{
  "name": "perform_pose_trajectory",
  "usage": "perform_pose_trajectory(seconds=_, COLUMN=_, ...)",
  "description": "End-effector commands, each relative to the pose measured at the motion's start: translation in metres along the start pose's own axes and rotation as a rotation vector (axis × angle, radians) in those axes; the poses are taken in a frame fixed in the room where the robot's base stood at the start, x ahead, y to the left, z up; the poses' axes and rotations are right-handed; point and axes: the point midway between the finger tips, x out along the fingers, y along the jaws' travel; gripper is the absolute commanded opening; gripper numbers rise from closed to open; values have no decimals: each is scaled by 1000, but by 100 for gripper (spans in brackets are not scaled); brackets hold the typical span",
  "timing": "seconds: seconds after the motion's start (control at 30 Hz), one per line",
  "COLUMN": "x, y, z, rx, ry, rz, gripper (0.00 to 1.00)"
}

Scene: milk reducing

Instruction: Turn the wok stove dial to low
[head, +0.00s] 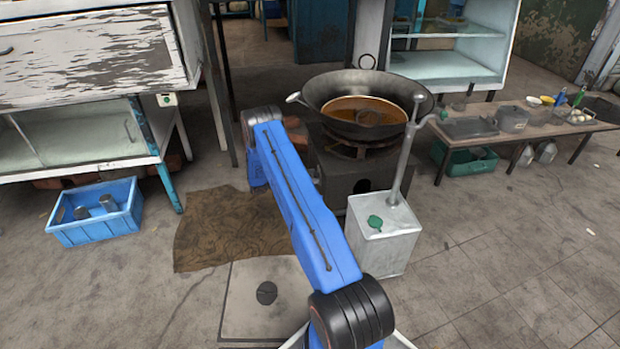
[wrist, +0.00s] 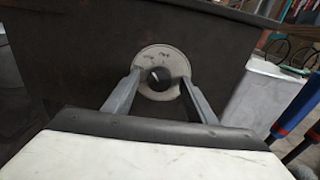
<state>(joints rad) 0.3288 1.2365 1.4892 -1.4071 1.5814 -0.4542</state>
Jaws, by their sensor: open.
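The wok stove (head: 345,182) is a dark box with a large wok (head: 345,95) of brown liquid on top. In the wrist view the stove's dark front panel (wrist: 80,60) fills much of the picture. The dial (wrist: 156,76) is a dark round knob on a pale round plate (wrist: 160,60) with small markings too blurred to read. My gripper (wrist: 160,80) is open, its two grey fingers on either side of the dial. I cannot tell whether the fingers touch it. In the head view my blue arm hides the gripper and the dial.
A metal can (head: 385,240) with a green cap stands right of my arm, close to the stove. A blue crate (head: 95,228) is on the floor at left. A low bench (head: 530,130) with bowls and pots is at right. A brown mat (head: 220,235) lies on the floor.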

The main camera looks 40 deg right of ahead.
Motion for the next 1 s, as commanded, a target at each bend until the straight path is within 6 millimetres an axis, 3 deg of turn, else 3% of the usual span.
perform_pose_trajectory(seconds=0.17, x=-14, y=1, z=0, rx=1, ry=0, rz=2, gripper=51)
perform_pose_trajectory(seconds=0.8, x=-137, y=0, z=-1, rx=0, ry=0, rz=3, gripper=51)
perform_pose_trajectory(seconds=1.0, x=-164, y=0, z=-1, rx=0, ry=0, rz=2, gripper=51)
